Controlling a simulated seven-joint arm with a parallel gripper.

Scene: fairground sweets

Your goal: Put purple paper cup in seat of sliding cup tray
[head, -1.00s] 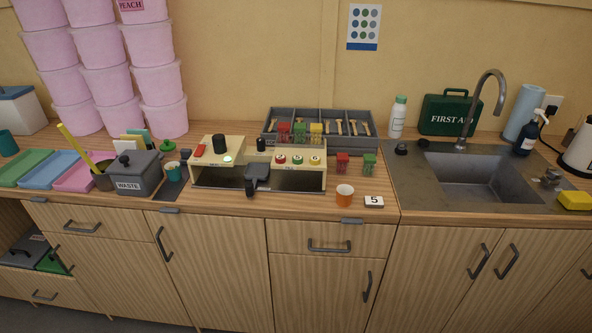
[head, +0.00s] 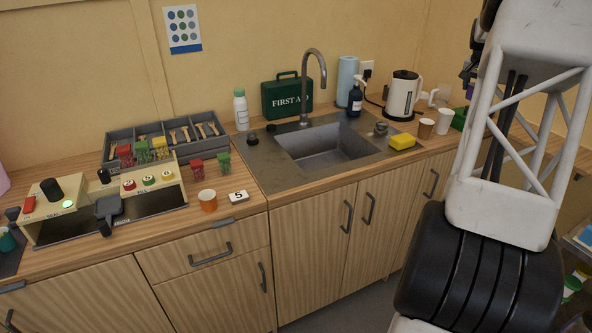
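The cream sealing and filling machine (head: 160,190) stands on the counter at the left. A dark grey handled piece (head: 108,208), which looks like the sliding cup tray, sits at its front between the two bays; its seat cannot be made out. My arm fills the right side. Dark parts that look like my gripper (head: 472,62) show at the upper right, partly behind my white arm link. A small purple patch (head: 467,73) shows there; I cannot tell whether it is the purple paper cup or whether the fingers are shut on it.
The sink (head: 325,150), tall tap (head: 314,75), kettle (head: 402,95), yellow sponge (head: 402,141) and paper cups (head: 443,121) lie further right.

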